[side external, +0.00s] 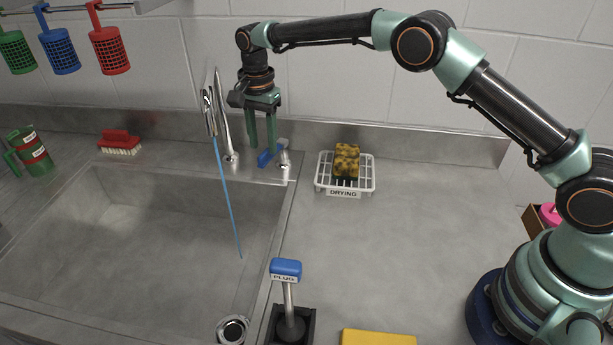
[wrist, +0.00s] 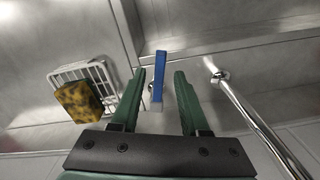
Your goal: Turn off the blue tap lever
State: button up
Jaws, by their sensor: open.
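The blue tap lever (side external: 266,158) sits by a small chrome tap body (side external: 284,160) at the sink's back right corner. My gripper (side external: 262,150) points down at the lever, open and empty. In the wrist view the lever (wrist: 160,72) shows between the fingertips of my gripper (wrist: 160,76), with gaps on both sides. I cannot tell whether a finger touches it. The chrome faucet (side external: 210,112) stands left of my gripper, and a thin blue stream of water (side external: 228,200) runs from it into the sink.
The sink (side external: 130,240) fills the left. A drying rack (side external: 325,178) with a sponge (side external: 346,160) stands right of the lever. The plug lever (side external: 286,268) and a yellow cloth (side external: 378,338) are in front. Colored baskets (side external: 60,50) hang upper left. The right counter is mostly clear.

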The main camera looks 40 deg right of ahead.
jog(key=shift+f, duration=1.2)
grip_shut()
dwell(0.6)
